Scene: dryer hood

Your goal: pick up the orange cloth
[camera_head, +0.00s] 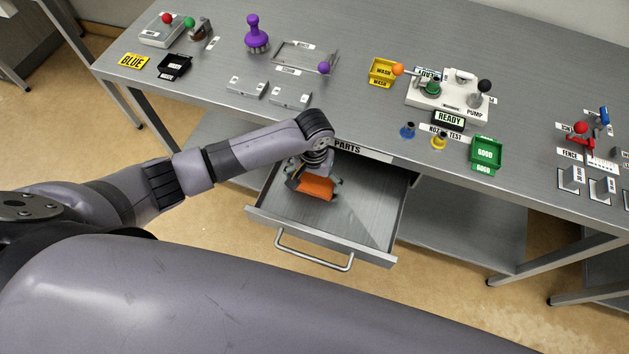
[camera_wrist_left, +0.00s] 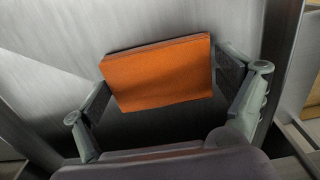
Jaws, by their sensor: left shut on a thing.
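The orange cloth (camera_head: 316,187) shows in the head view inside the open drawer (camera_head: 352,216), just under my left gripper (camera_head: 314,180). In the left wrist view the orange cloth (camera_wrist_left: 158,73) looks like a flat, folded block between the two fingers. My left gripper (camera_wrist_left: 165,95) is shut on the orange cloth, with a finger at each side. I cannot tell whether the cloth touches the drawer floor. My right gripper is not in view.
The drawer under the steel table has a bar handle (camera_head: 314,255) at its front. The tabletop above holds a yellow WASH bin (camera_head: 382,73), a green GOOD bin (camera_head: 486,154), a pump unit (camera_head: 450,93) and a purple-knobbed tool (camera_head: 256,35). The drawer's right part is empty.

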